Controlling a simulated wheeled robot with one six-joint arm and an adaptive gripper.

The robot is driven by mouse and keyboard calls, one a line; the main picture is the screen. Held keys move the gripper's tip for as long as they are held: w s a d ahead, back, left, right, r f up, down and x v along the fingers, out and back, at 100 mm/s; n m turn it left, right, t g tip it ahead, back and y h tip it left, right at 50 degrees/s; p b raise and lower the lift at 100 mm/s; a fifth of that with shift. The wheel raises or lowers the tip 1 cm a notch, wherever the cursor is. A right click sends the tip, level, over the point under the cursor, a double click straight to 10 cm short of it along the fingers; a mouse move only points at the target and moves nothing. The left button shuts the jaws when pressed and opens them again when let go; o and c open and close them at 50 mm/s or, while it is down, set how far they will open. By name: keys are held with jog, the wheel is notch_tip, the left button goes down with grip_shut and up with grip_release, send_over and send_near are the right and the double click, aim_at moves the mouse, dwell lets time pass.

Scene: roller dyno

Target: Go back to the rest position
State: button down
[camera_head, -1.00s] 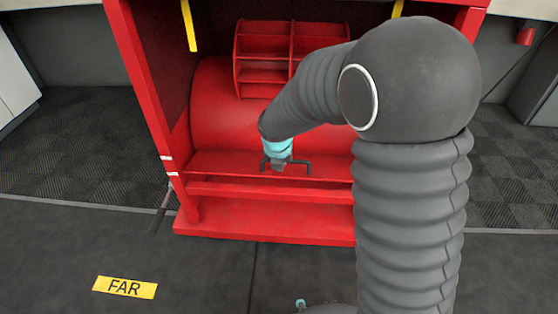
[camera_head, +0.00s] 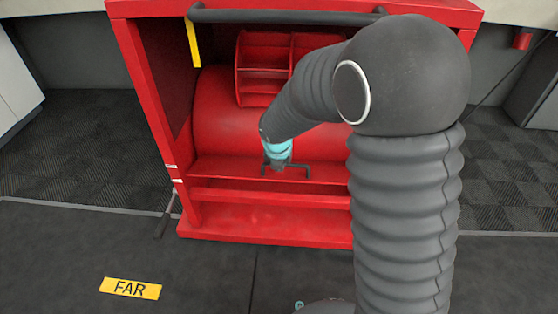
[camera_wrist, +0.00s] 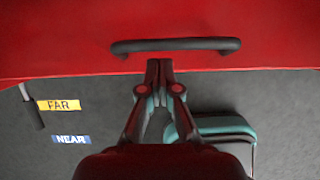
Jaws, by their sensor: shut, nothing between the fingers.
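My gripper (camera_wrist: 159,66) is shut and empty in the wrist view, its fingertips together. In that view the tips overlap the lower edge of a dark bar handle (camera_wrist: 176,45) on a red panel; I cannot tell whether they touch it. In the head view my gripper (camera_head: 277,168) is small and partly hidden by its own wrist, in front of the red machine's lower ledge. The dark handle (camera_head: 300,167) shows right beside it there. My arm bends over from the right side of the head view.
The red roller machine (camera_head: 220,120) has a drum, red shelves and a dark top bar (camera_head: 270,17). A yellow FAR label (camera_head: 130,288) lies on the dark floor, and a blue NEAR label (camera_wrist: 70,139) shows in the wrist view.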

jog(key=w+p+v, duration=0.1)
jog(key=p+v, duration=0.5)
jog(key=v, duration=0.2)
jog(key=s+d+f+m+g+h, duration=0.1)
jog(key=s+d+m+g, duration=0.15)
jog(key=s+m, duration=0.65)
jog(key=s+d+r+m+t, duration=0.2)
jog(key=s+d+r+m, duration=0.6)
jog(key=m, duration=0.5)
jog(key=s+d+r+m+t+y, duration=0.1)
jog(key=s+d+r+m, duration=0.6)
jog(key=s+r+m, duration=0.2)
jog(key=r+m, duration=0.2)
jog(key=m, duration=0.2)
jog(key=shift+d+m+t, duration=0.3)
jog(key=shift+d+t, duration=0.05)
jog(key=shift+d, duration=0.05)
jog(key=shift+r, duration=0.55)
